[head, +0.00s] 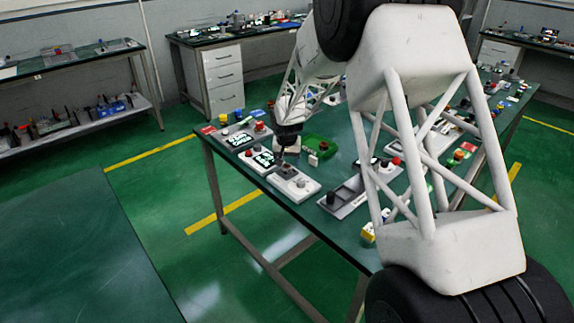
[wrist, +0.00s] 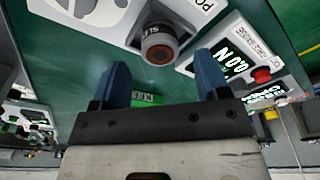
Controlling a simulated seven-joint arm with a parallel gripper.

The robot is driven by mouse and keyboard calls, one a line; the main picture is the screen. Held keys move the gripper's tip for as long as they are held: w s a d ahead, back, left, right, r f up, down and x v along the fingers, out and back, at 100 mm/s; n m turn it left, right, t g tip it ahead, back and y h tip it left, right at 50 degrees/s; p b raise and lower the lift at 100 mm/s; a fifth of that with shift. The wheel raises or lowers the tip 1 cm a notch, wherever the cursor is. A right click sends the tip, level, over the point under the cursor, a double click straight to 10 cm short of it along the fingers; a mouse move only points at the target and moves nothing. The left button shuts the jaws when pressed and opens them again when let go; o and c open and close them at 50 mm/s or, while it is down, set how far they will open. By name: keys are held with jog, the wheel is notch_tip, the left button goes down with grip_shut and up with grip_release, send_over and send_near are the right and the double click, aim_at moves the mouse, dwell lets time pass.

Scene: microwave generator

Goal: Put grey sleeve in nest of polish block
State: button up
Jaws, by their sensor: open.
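In the wrist view, a short grey cylinder (wrist: 158,33), which looks like the grey sleeve, stands with a brownish-orange round centre and a partly readable label. It stands at the edge of a white block (wrist: 188,8) with lettering starting "PO", likely the polish block. Whether it sits in a nest there I cannot tell. My gripper (wrist: 162,60) is open, with blue fingers either side of and just short of the cylinder, holding nothing. In the head view, my gripper (head: 284,160) is low over a white block (head: 294,185); the sleeve is too small to make out.
White panels with lit displays (head: 240,138) stand left of the gripper on the green table. A green tray (head: 318,148) lies behind it, and a grey tray (head: 345,197) lies to the right. My arm hides part of the table's right side.

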aim_at(287, 169)
notch_tip(287, 169, up, 9)
jog(key=s, duration=0.1)
jog(key=shift+s, duration=0.15)
dwell(0.3)
dwell(0.6)
jog(key=s+d+r, duration=0.7)
jog(key=s+r, duration=0.1)
jog(key=s, duration=0.3)
jog(key=s+d+r, duration=0.8)
jog(key=s, duration=0.3)
jog(key=s+d, duration=0.3)
jog(key=s, duration=0.7)
jog(key=s+d, duration=0.3)
jog(key=s, duration=0.8)
jog(key=s+d, duration=0.3)
jog(key=s, duration=0.8)
jog(key=shift+f+t, duration=0.35)
jog(key=shift+t, duration=0.05)
